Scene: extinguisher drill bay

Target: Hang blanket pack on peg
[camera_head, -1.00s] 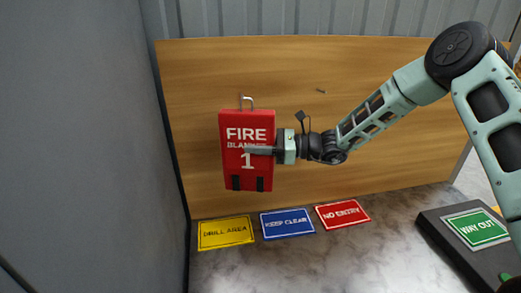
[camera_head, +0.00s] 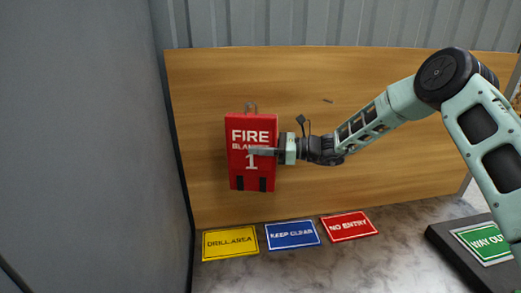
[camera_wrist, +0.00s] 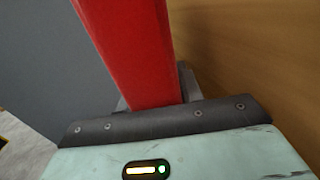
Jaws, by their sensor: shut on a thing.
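The blanket pack (camera_head: 252,180) is a red, upright slab with white "FIRE BLANKET 1" lettering and two dark straps at its bottom. A small grey loop (camera_head: 251,107) stands up from its top edge. My gripper (camera_head: 264,151) is shut on the pack from the right, with one finger across its front. In the wrist view the red pack (camera_wrist: 130,45) rises from between the jaws. A short peg (camera_head: 327,100) sticks out of the wooden board, right of the pack and bare. I cannot tell whether a peg is behind the loop or whether the pack touches the board.
The wooden board (camera_head: 390,75) stands behind the pack. A grey wall (camera_head: 80,130) is close on the left. Yellow (camera_head: 230,243), blue (camera_head: 293,235) and red (camera_head: 349,226) signs lie below on the grey surface. A green sign (camera_head: 485,243) sits on a dark block at the right.

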